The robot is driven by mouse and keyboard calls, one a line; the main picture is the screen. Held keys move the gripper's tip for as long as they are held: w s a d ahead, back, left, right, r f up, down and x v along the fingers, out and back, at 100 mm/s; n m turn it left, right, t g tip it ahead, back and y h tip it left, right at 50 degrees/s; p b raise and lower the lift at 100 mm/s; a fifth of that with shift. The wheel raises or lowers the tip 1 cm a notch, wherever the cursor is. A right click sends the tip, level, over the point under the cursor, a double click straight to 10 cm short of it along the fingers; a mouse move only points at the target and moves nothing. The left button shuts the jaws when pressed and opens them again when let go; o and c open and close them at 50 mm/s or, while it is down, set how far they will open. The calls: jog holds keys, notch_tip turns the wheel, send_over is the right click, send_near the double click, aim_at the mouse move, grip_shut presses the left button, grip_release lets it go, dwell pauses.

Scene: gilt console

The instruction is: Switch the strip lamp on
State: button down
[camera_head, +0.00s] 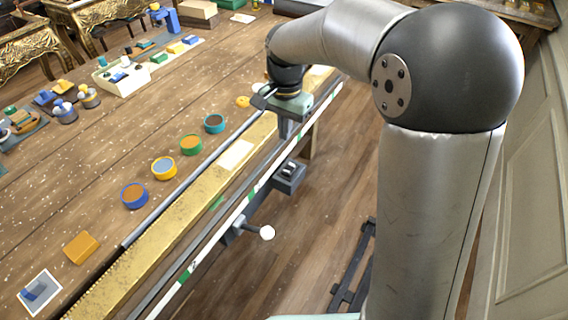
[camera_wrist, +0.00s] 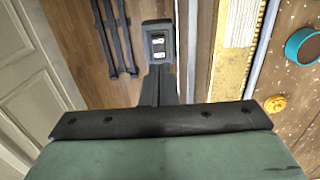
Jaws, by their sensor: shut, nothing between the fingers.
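A small dark switch box (camera_head: 288,178) with a pale rocker is mounted at the front edge of the console. In the wrist view the switch box (camera_wrist: 158,30) shows with its rocker (camera_wrist: 158,43) facing the camera. A long thin grey bar (camera_head: 190,185) runs along the tabletop near the edge; I cannot tell if it is the strip lamp. No lit glow shows on it. My gripper (camera_head: 285,135) is shut and empty, pointing down above the switch box. In the wrist view its dark fingers (camera_wrist: 159,85) end just below the rocker; whether they touch is unclear.
A lever with a white ball (camera_head: 267,232) sticks out from the front rail, left of the switch box. Several round coloured tins (camera_head: 134,195) stand on the tabletop behind the gold edge (camera_head: 165,235). A dark frame (camera_head: 352,275) lies on the floor. Open floor lies before the console.

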aim_at(284, 172)
notch_tip(284, 172, down, 13)
jog(key=shift+s+r+p, duration=0.15)
jog(key=shift+r+p, duration=0.05)
jog(key=shift+p, duration=1)
jog(key=shift+f, duration=0.1)
